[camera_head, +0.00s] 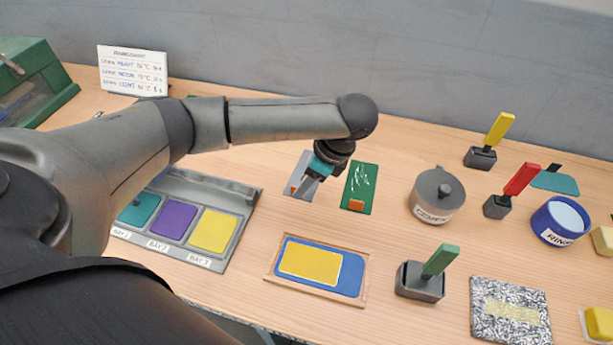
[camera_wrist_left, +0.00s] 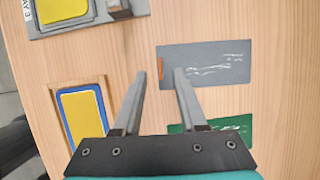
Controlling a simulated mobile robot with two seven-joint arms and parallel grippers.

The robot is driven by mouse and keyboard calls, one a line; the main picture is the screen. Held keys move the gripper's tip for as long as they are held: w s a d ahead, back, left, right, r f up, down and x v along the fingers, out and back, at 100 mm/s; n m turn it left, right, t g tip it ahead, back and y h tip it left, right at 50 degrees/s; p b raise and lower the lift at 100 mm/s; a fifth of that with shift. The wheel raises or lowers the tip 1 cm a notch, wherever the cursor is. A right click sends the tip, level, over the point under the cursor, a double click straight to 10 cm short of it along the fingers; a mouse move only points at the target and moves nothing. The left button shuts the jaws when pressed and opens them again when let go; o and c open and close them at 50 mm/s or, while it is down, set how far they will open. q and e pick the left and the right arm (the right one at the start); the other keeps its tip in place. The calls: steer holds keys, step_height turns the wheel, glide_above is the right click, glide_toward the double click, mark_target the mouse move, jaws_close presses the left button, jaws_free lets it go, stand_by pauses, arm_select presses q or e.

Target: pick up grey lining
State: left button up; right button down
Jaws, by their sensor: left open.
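The grey lining (camera_head: 297,178) is a thin flat grey sheet with an orange tab, lying on the wooden table. In the head view my left gripper (camera_head: 306,189) is over it and hides part of it. In the left wrist view the grey lining (camera_wrist_left: 215,62) lies just beyond the fingers, with white glossy streaks on it. My left gripper (camera_wrist_left: 160,73) is open and empty, its two fingertips on either side of the orange tab (camera_wrist_left: 160,66). The remaining height above the sheet is hard to tell. My right gripper is not in view.
A green sheet (camera_head: 361,185) with an orange tab lies close to the right. A bay tray (camera_head: 235,250) with coloured pieces stands left. A wooden frame (camera_head: 277,280) holding a blue and yellow piece lies in front.

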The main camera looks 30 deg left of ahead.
arm_select(q)
steer(key=shift+x, duration=1.5)
steer(key=shift+r, duration=0.1)
steer(key=shift+c, duration=0.3)
jaws_close()
